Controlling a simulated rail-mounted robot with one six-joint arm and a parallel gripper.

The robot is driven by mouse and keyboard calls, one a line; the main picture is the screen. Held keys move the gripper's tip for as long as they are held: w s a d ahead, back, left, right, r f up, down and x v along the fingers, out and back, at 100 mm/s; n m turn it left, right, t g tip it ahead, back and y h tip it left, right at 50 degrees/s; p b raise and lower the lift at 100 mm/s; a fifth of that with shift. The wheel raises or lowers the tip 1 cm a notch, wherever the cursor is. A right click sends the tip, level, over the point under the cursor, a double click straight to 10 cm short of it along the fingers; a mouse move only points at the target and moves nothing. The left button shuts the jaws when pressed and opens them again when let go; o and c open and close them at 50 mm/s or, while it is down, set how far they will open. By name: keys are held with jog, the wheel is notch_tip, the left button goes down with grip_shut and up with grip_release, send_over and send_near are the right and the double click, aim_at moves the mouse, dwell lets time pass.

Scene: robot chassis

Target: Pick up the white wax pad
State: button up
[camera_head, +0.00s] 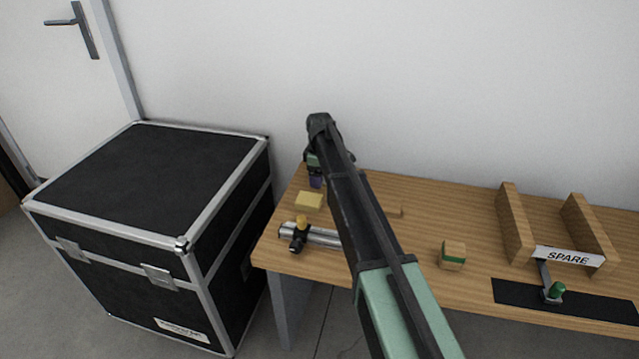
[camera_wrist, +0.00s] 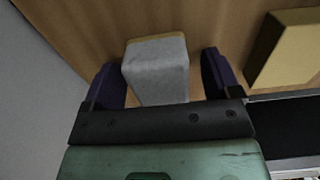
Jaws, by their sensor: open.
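The white wax pad (camera_wrist: 158,78) shows in the wrist view as a pale grey-white block with a thin tan edge at its far end. It lies on the wooden surface between the two dark purple fingers of my gripper (camera_wrist: 159,66). The fingers are open, one on each side, with a narrow gap visible on either side of the pad. The near end of the pad is hidden by the gripper body. In the head view my gripper (camera_head: 316,181) is low over the back left of the table, and I cannot make out the white pad there.
A yellow block (camera_head: 309,200) lies close to my gripper; it also shows in the wrist view (camera_wrist: 287,48). A metal cylinder with a fitting (camera_head: 318,235) lies in front. A green-banded wooden block (camera_head: 453,255) and a SPARE rack (camera_head: 568,256) stand right. A black case (camera_head: 150,180) stands left.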

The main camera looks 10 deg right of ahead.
jog(key=shift+r, duration=0.1)
jog(key=c, duration=1)
notch_tip(320, 180, up, 20)
jog(key=p, duration=2)
